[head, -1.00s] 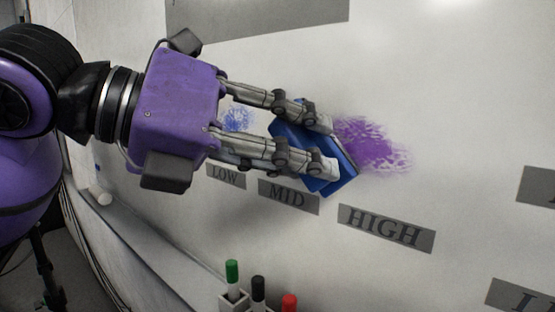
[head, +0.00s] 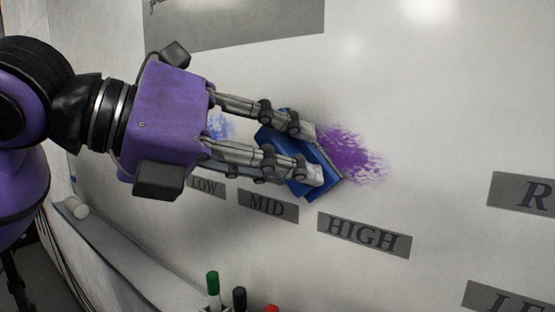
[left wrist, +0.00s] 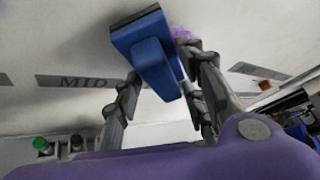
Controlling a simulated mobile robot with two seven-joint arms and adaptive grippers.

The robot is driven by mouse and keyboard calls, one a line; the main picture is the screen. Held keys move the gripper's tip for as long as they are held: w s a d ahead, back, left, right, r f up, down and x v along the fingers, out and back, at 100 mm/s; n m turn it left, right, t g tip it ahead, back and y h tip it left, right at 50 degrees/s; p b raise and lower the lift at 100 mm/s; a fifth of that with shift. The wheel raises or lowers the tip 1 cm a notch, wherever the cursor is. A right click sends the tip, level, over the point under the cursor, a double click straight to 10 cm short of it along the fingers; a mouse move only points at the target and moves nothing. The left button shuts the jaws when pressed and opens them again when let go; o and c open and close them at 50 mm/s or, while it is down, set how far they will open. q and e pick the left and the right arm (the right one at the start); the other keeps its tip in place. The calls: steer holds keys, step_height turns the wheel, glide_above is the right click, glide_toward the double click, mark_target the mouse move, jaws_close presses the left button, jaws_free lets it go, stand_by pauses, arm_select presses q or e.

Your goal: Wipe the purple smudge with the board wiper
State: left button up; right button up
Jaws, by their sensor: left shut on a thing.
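The purple smudge (head: 352,156) is on the whiteboard above the HIGH label; a small purple part also shows in the left wrist view (left wrist: 181,33). The blue board wiper (head: 318,187) is tilted and overlaps the smudge's left side in the head view. My left gripper (head: 310,155) is shut on the wiper, with a finger on each side of its grip. In the left wrist view the wiper (left wrist: 140,36) sits between the fingers (left wrist: 160,85), near the board. I cannot tell whether its pad touches the board. My right gripper is not in view.
A blue smudge (head: 219,127) lies left of the wiper, partly behind my gripper. Labels MID (head: 267,206) and HIGH (head: 363,236) are below. Green (head: 212,284), black and red markers stand at the bottom. A ledge (head: 120,250) runs along the lower left.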

arm_select(q)
steer(key=shift+w+d, duration=0.2)
steer(key=shift+w, duration=0.1)
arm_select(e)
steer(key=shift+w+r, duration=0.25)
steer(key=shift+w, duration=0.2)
arm_select(q)
steer(key=shift+w+d, duration=0.25)
steer(key=shift+w, duration=0.05)
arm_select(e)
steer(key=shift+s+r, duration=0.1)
